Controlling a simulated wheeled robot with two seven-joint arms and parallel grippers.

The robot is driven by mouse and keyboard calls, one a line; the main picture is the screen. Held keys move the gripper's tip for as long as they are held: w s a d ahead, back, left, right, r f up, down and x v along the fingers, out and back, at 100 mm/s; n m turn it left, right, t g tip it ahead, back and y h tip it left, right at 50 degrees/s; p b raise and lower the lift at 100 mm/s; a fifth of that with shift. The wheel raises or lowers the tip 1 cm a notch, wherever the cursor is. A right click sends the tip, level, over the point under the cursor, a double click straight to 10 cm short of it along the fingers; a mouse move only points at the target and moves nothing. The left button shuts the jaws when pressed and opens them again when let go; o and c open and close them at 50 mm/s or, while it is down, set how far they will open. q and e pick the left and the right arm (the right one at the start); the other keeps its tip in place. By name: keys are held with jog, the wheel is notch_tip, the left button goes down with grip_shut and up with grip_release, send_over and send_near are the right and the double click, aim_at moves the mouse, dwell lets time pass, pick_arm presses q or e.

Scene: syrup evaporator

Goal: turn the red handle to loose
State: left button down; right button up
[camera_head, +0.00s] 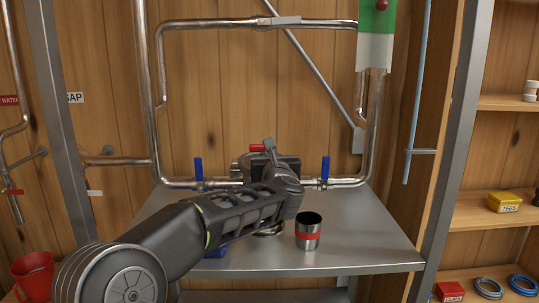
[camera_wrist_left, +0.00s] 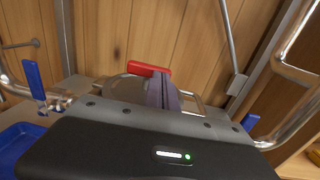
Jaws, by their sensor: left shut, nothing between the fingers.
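The red handle (camera_head: 257,148) shows just left of my left gripper's fingers in the head view. In the left wrist view the red handle (camera_wrist_left: 148,69) lies nearly level, its right end close to the fingers. My left gripper (camera_head: 269,146) is shut and empty, with its fingers pointing at the pipework behind the steel table. The fingers also show as one closed pair in the left wrist view (camera_wrist_left: 163,92). Whether they touch the handle I cannot tell. The valve body below the handle is mostly hidden by my gripper. My right gripper is not in view.
Blue valve levers stand upright on the pipe at left (camera_head: 199,170) and right (camera_head: 325,168). A steel cup with a red band (camera_head: 308,236) stands on the table (camera_head: 370,245), right of my arm. A blue tray (camera_wrist_left: 22,143) is at lower left in the wrist view.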

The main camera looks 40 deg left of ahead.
pick_arm(q)
jog(key=shift+w+n+g+y, duration=0.15)
jog(key=shift+n+g+y, duration=0.25)
jog(key=shift+y, duration=0.1)
jog(key=shift+w+d+f+n+g+y+b, duration=0.1)
jog(key=shift+w+d+n+g+y+b, duration=0.1)
jog(key=shift+n+g+y, duration=0.25)
jog(key=shift+w+d+f+n+g+y+b, duration=0.15)
jog(key=shift+n+g+y, duration=0.2)
jog(key=shift+g, duration=0.2)
jog(key=shift+w+a+r+b, duration=0.1)
jog(key=shift+w+a+b, duration=0.1)
jog(key=shift+w+b, duration=0.4)
jog(key=shift+w+a+b, duration=0.1)
jog(key=shift+w+b, duration=0.4)
jog(key=shift+b, duration=0.55)
jog(key=shift+w+a+b, duration=0.35)
jog(key=shift+w+b, duration=0.15)
jog(key=shift+w, duration=0.15)
jog(key=shift+w+a+r, duration=0.15)
jog(key=shift+w+a, duration=0.25)
jog(key=shift+a, duration=0.05)
jog(key=shift+d, duration=0.1)
